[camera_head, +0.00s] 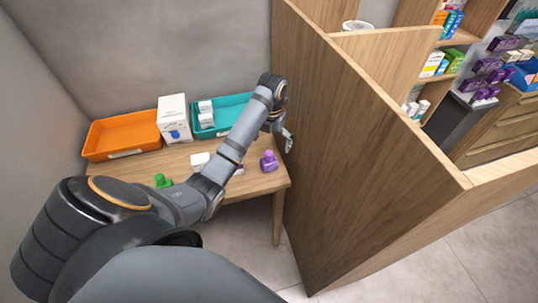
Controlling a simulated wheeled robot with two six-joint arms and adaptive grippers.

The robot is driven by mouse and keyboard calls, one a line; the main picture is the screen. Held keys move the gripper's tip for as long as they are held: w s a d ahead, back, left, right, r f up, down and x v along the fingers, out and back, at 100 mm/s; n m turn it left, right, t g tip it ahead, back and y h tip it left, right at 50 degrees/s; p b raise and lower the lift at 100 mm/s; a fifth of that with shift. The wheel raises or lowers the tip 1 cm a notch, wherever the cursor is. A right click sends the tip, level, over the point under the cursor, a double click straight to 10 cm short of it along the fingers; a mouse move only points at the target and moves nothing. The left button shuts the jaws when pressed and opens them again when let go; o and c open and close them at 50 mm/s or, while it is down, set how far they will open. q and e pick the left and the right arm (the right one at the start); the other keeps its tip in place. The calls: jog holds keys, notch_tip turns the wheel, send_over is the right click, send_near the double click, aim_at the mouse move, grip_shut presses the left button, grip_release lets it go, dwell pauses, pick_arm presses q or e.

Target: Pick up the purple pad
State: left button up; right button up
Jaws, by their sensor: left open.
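A small purple object (269,161) with a knob-like top stands near the right end of the wooden table; it is the clearest purple thing, but I cannot tell for sure that it is the pad. A bit of white and purple (239,169) shows just left of it, mostly hidden behind my left arm. My left gripper (287,142) is open, above and to the right of the purple object, close to the wooden partition. It appears empty and apart from the purple object. My right gripper is not in view.
On the table (262,185) stand an orange tray (105,155), a white box (173,113), a teal tray (238,100) with small white boxes, a white item (200,160) and a green object (162,181). A tall wooden partition (350,150) closes the right side.

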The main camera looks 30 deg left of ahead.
aim_at(271, 152)
pick_arm(q)
notch_tip(271, 152, down, 5)
jog(key=b, duration=0.4)
jog(key=shift+f, duration=0.1)
jog(key=shift+s+a+f+b, duration=0.1)
jog(key=shift+s+f+b, duration=0.05)
jog(key=shift+f+b, duration=0.35)
jog(key=shift+s+a+f+b, duration=0.1)
jog(key=shift+s+f+b, duration=0.05)
jog(key=shift+f+b, duration=0.3)
notch_tip(271, 152, down, 2)
jog(key=shift+f+p, duration=0.15)
jog(key=shift+p, duration=0.4)
jog(key=shift+f, duration=0.35)
jog(key=c, duration=1.1)
jog(key=shift+r, duration=0.1)
jog(key=shift+c, duration=0.2)
